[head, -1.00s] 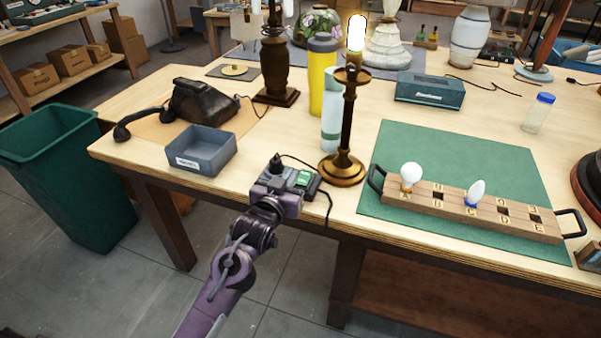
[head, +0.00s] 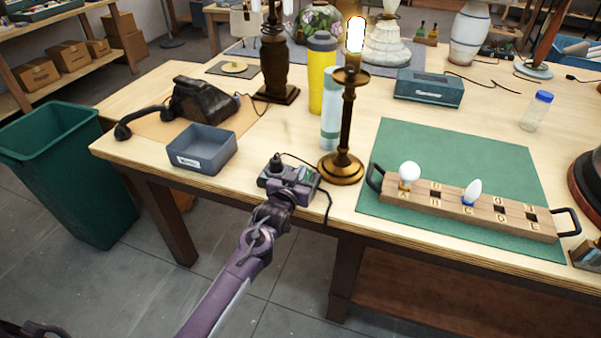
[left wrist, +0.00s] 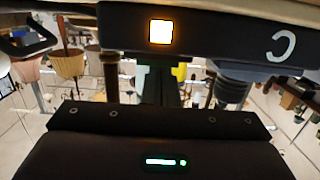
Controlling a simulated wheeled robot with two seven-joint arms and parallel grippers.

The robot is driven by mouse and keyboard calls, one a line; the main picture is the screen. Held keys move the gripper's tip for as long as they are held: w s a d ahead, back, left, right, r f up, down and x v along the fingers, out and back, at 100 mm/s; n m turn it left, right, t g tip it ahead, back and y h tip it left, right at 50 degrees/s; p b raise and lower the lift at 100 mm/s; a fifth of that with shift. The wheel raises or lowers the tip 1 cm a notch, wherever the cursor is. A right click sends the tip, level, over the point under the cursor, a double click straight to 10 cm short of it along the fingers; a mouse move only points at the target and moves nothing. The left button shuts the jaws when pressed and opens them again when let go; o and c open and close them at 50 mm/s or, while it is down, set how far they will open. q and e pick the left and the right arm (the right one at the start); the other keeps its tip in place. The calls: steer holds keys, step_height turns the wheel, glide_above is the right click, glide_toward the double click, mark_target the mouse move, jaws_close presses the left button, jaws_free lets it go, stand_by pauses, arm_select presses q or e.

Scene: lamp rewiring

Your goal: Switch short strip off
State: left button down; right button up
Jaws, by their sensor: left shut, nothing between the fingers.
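The short strip (head: 272,178) lies near the table's front edge, with a black plug (head: 276,161) standing in its left end. My left gripper (head: 306,176) is shut and empty, over the strip's right end, where it hides most of the green switch. I cannot tell if it touches the switch. In the left wrist view a dark bar, apparently the strip (left wrist: 210,42), crosses the top with a glowing orange-white square (left wrist: 160,31). The candlestick lamp (head: 347,125) stands right of the strip with its bulb (head: 355,35) lit. My right gripper is out of view.
A grey open box (head: 202,150) stands left of the strip. A black cord (head: 328,205) loops over the table edge. A wooden bulb rack (head: 470,204) with two bulbs lies on a green mat (head: 450,150) to the right. A green bin (head: 60,190) stands on the floor.

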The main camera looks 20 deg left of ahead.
arm_select(q)
steer(key=shift+w+r+g+p, duration=0.1)
steer(key=shift+g+p, duration=0.2)
steer(key=shift+p, duration=0.55)
steer(key=shift+f, duration=0.35)
steer(key=shift+r, duration=0.2)
steer(key=r+p, duration=0.3)
steer(key=r, duration=0.1)
steer(key=shift+w, duration=0.35)
steer(key=shift+s+f, duration=0.15)
steer(key=shift+s, duration=0.5)
steer(key=s+r+b, duration=0.1)
steer(key=s+r, duration=0.2)
steer(key=s, duration=0.5)
steer(key=shift+a+r+b, duration=0.2)
steer(key=shift+r+b, duration=0.05)
steer(key=shift+b, duration=0.15)
